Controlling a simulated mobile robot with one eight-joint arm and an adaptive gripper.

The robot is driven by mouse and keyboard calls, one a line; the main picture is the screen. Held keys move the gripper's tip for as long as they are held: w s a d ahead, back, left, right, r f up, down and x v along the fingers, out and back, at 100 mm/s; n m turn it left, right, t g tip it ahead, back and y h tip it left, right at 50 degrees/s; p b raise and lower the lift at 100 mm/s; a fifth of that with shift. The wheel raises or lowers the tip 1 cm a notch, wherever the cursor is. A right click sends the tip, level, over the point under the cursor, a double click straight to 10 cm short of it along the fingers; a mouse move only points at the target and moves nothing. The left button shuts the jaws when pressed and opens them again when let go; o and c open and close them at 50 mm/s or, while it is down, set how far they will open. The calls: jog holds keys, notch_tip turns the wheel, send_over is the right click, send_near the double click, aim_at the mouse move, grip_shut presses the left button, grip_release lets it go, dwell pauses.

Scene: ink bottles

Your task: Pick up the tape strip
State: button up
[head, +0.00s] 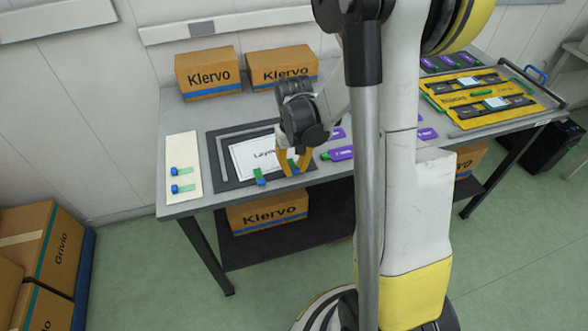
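Small green strips with blue ends, which look like tape strips, show in the head view. Two lie on a cream board at the table's left: an upper one (182,170) and a lower one (184,188). A third strip (259,177) is at the front edge of a white sheet (266,155) on a dark mat. A fourth strip (293,166) is at the sheet's front right, between my gripper's fingers. My gripper (294,171) points down there with its orange fingers apart. I cannot tell whether they touch the strip.
The cream board (183,148) lies left of the dark mat (221,182). Purple-labelled items (338,154) lie right of my gripper. A yellow tray (468,112) is farther right. Klervo boxes (208,74) stand at the table's back. My column and arm hide the table's middle.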

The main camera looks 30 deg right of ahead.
jog(key=shift+r+p, duration=0.35)
jog(key=shift+r, duration=0.2)
jog(key=r+p, duration=0.1)
jog(key=r, duration=0.1)
jog(key=d+r+p, duration=0.1)
jog(key=r, duration=0.1)
jog(key=shift+s, duration=0.2)
jog(key=s+d+r+p, duration=0.3)
jog(key=d+r, duration=0.3)
jog(key=d, duration=0.3)
jog(key=shift+s+d, duration=0.35)
jog(key=shift+s, duration=0.25)
